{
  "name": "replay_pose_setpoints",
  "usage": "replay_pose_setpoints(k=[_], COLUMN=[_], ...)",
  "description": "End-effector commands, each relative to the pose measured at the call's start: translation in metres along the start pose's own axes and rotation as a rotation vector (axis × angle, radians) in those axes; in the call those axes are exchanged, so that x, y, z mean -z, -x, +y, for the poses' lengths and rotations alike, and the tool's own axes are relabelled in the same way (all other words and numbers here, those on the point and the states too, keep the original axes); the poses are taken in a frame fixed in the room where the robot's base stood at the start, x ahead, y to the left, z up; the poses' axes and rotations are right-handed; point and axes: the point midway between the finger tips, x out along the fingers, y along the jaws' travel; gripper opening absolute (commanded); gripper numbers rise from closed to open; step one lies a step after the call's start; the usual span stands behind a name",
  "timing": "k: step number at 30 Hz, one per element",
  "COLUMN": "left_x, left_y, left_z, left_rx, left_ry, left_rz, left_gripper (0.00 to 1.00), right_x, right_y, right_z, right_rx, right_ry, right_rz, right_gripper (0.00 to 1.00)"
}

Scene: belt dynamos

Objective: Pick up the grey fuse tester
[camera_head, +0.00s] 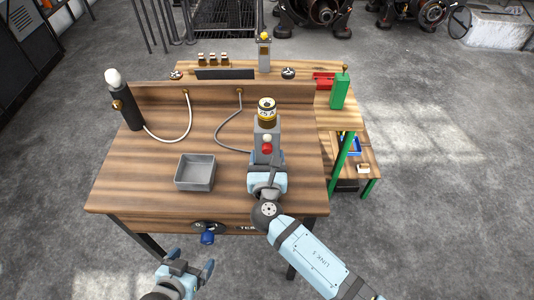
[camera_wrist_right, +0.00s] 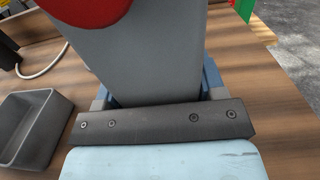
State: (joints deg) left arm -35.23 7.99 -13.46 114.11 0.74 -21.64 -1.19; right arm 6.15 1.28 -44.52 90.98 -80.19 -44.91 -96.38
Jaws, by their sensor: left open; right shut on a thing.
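The grey fuse tester (camera_head: 266,137) is a grey upright box with a red button and a black-and-gold labelled cylinder on top. It stands upright at the right of the wooden bench, with a grey cable running from it to the back ledge. My right gripper (camera_head: 267,165) is shut on its near, lower part. In the right wrist view, the grey body (camera_wrist_right: 150,60) fills the space between the blue-grey fingers, with the red button at the top. I cannot tell whether its base touches the bench. My left gripper (camera_head: 191,262) is open and empty, in front of the bench.
A grey open tray (camera_head: 195,172) sits on the bench (camera_head: 135,185) left of the tester. A black cylinder with a white top (camera_head: 125,105) stands at the back left. A raised ledge (camera_head: 160,94) crosses the back. A green box (camera_head: 340,90) stands at the right.

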Motion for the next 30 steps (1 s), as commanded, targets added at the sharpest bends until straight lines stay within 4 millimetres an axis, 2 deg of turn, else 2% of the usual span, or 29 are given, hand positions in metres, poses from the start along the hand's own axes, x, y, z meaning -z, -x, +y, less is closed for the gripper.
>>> replay_pose_setpoints(k=[5, 8, 11, 21, 27, 30], left_x=[0.004, 0.007, 0.011, 0.024, 0.027, 0.028], left_y=[0.002, 0.004, 0.006, 0.015, 0.017, 0.017], left_z=[0.0, 0.0, 0.0, 0.0, 0.0, 0.0], left_rx=[0.0, 0.0, 0.0, 0.0, 0.0, 0.0], left_ry=[0.0, 0.0, 0.0, 0.0, 0.0, 0.0], left_rz=[0.001, 0.002, 0.003, 0.005, 0.005, 0.005], left_gripper=[0.93, 0.93, 0.93, 0.93, 0.93, 0.93], right_x=[-0.015, -0.032, -0.054, -0.148, -0.183, -0.193], right_y=[0.0, 0.0, 0.0, 0.0, 0.0, 0.0], right_z=[0.0, 0.0, 0.0, 0.001, 0.0, 0.0], right_rx=[0.0, 0.0, 0.001, -0.001, 0.0, -0.001], right_ry=[-0.002, -0.004, -0.005, -0.005, -0.003, -0.002], right_rz=[-0.004, -0.005, -0.006, -0.008, -0.006, -0.005], right_gripper=[0.22, 0.22, 0.22, 0.22, 0.22, 0.22])
